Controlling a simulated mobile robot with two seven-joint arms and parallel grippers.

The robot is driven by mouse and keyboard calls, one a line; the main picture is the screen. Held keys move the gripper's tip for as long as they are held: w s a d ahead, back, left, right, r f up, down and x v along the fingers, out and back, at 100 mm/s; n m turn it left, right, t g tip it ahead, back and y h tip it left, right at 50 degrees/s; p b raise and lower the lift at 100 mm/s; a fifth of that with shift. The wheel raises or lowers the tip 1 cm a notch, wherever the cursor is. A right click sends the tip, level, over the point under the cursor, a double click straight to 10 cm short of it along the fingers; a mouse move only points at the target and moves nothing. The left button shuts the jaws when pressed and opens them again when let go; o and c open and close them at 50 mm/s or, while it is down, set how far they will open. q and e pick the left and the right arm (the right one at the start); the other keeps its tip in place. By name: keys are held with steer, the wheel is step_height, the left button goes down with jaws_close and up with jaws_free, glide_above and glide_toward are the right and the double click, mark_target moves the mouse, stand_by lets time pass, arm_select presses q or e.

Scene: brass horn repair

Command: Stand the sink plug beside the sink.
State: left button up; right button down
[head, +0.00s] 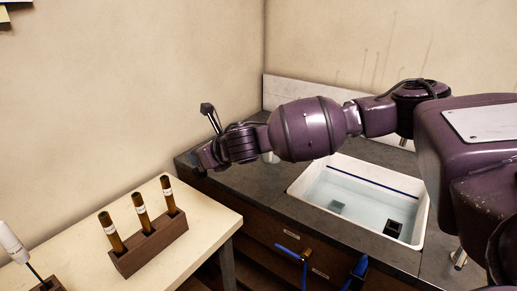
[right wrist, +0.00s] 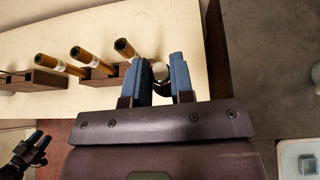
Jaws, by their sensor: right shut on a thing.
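My right arm reaches left across the counter, above and past the sink. Its gripper (head: 200,160) is near the counter's left end, by the pale table. In the right wrist view, my right gripper (right wrist: 161,84) is shut on a small pale round thing with a dark part, which looks like the sink plug (right wrist: 159,71). The fingers hide much of it. The white sink (head: 298,187) is set in the dark counter (head: 262,180) and holds water.
A wooden rack (head: 150,248) with three brown tubes stands on the pale table (head: 75,215). A greenish square thing (head: 337,207) and a black block (head: 393,228) are in the sink. A pale object (head: 270,157) stands behind my right arm. The counter left of the sink looks mostly clear.

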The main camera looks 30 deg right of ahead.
steer(key=w+d+r+n+y+b, duration=0.1)
steer(key=w+d+r, duration=0.1)
steer(key=d, duration=0.9)
steer(key=w+d+r+n+y+b, duration=0.1)
steer(key=w+d+r, duration=0.1)
steer(key=d, duration=0.9)
steer(key=shift+g, duration=0.4)
step_height(320, 180, down, 20)
steer(key=b, duration=0.6)
steer(key=shift+w+d+r, duration=0.15)
steer(key=shift+r, duration=0.05)
steer(key=shift+f, duration=0.25)
steer(key=shift+r, duration=0.15)
arm_select(q)
step_height(320, 180, down, 8)
steer(key=shift+d+g, duration=0.2)
steer(key=shift+g, duration=0.1)
